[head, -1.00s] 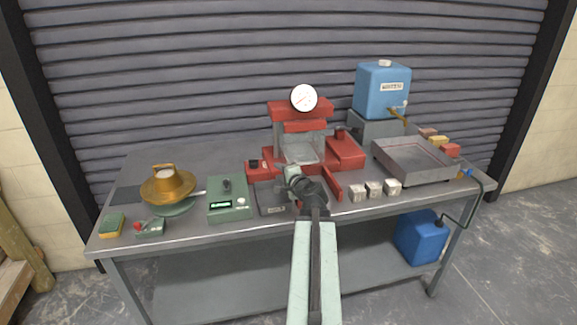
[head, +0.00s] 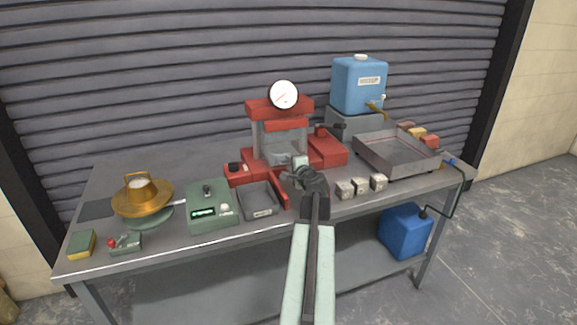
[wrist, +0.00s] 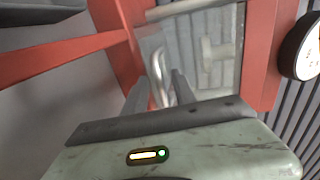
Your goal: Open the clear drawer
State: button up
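A red press (head: 280,106) with a round gauge stands on the table. Its clear front panel (wrist: 205,50), seen close in the wrist view, sits in a red frame and carries a bright metal handle (wrist: 160,78). My gripper (wrist: 161,80) is at this handle, its two grey fingers apart with the handle showing between them. I cannot tell whether they touch it. In the head view my gripper (head: 300,160) is in front of the press and hides part of the panel.
A grey tray (head: 258,214) and green scale (head: 211,206) stand left of my arm. Several metal cubes (head: 361,187) and a large pan (head: 362,158) are to the right. A blue tank (head: 358,88) stands behind. A red bar (wrist: 65,55) crosses the wrist view.

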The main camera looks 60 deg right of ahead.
jog(key=shift+w, duration=0.1)
grip_shut()
jog(key=shift+d, duration=0.1)
dwell(1.3)
